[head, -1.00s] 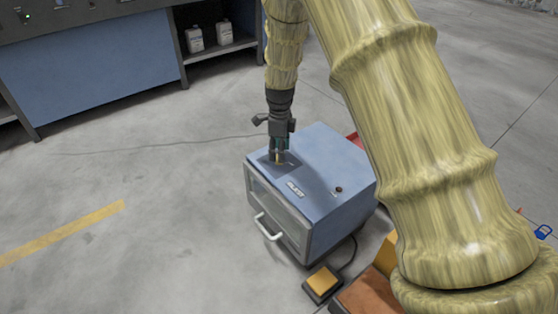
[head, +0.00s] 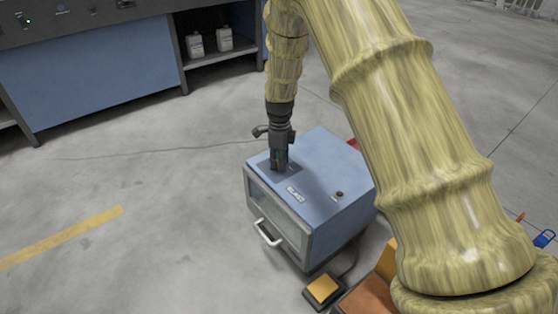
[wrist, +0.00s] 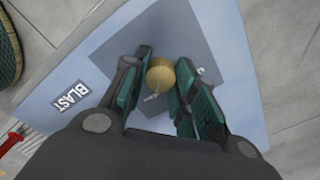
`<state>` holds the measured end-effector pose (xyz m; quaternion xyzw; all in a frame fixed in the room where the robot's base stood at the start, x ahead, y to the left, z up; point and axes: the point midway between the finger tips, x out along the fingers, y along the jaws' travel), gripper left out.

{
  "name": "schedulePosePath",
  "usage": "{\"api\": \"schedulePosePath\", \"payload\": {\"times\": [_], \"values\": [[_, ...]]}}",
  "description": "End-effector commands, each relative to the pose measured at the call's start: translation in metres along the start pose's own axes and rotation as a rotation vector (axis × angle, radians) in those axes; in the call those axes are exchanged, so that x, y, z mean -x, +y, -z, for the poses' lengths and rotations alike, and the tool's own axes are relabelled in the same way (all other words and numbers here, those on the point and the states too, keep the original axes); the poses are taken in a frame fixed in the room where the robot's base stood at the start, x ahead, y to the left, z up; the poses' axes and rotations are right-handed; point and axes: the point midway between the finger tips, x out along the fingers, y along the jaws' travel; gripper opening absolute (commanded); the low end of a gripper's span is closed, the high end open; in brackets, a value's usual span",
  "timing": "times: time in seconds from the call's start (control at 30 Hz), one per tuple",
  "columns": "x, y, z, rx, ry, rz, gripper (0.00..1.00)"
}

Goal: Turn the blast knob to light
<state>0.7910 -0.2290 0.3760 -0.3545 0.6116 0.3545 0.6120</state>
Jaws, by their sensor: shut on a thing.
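The blue blast cabinet (head: 325,170) stands on the floor, with a "BLAST" label (head: 295,193) on its top. The label also shows in the wrist view (wrist: 70,97). The round brass-coloured blast knob (wrist: 160,74) sits on a darker panel (wrist: 187,30), with a pale pointer mark on its lower left side in the wrist view. My gripper (head: 279,167) points down over this panel, its green-padded fingers on either side of the knob and shut on it. In the head view the fingers hide the knob. The word "light" cannot be read.
A small dark red button (head: 339,194) is on the cabinet top, and a handle (head: 268,232) is on its front. A yellow foot pedal (head: 323,287) lies on the floor in front. A blue bench (head: 95,72) stands behind at the left. Open floor lies to the left.

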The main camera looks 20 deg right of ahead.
Motion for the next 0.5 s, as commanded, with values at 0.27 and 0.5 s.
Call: {"api": "schedulePosePath", "payload": {"times": [0.27,0.5], "values": [[0.0047,0.0009,0.0000,0.062,0.001,-0.002,0.04],[0.0065,0.0018,0.0006,0.185,0.002,-0.005,0.04]]}}
